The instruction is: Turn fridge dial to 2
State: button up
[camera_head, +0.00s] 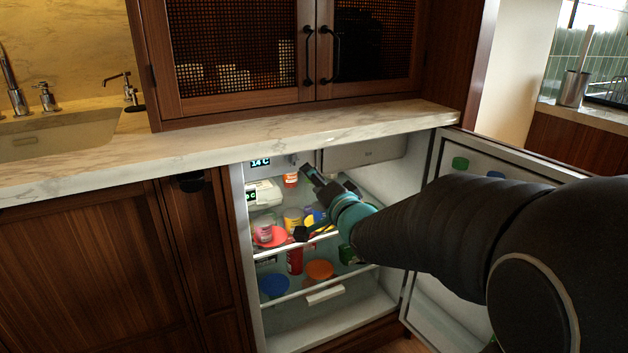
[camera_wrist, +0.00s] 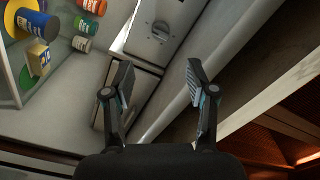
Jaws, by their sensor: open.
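The fridge dial (camera_wrist: 160,29) is a round grey knob with a raised grip bar on a pale panel, near the top of the wrist view. Its numbers are too small to read. My gripper (camera_wrist: 159,72) is open and empty, with its two dark fingers apart. The dial shows beyond the gap between the fingertips, and neither finger touches it in the picture. In the head view my gripper (camera_head: 303,203) reaches into the upper part of the open fridge (camera_head: 335,317).
Shelves hold jars, a pink plate (camera_head: 270,238), a blue bowl (camera_head: 275,286) and an orange bowl (camera_head: 319,269). A grey box (camera_head: 365,150) hangs under the fridge top. The marble counter (camera_head: 220,143) runs above. The open fridge door (camera_head: 425,300) stands at the right.

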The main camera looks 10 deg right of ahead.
jog(key=s+d+f+n+g+h, duration=0.6)
jog(key=s+f+g, duration=0.25)
jog(key=f, duration=0.45)
jog(key=s+a+r+n+g, duration=0.1)
jog(key=s+r, duration=0.1)
jog(key=s, duration=0.9)
jog(key=s+a+r+n+g+y, duration=0.1)
jog(key=s+a+n+g, duration=0.1)
jog(key=s, duration=1)
jog(key=shift+s+a+r, duration=0.15)
jog(key=shift+s+r, duration=0.1)
jog(key=shift+r, duration=0.15)
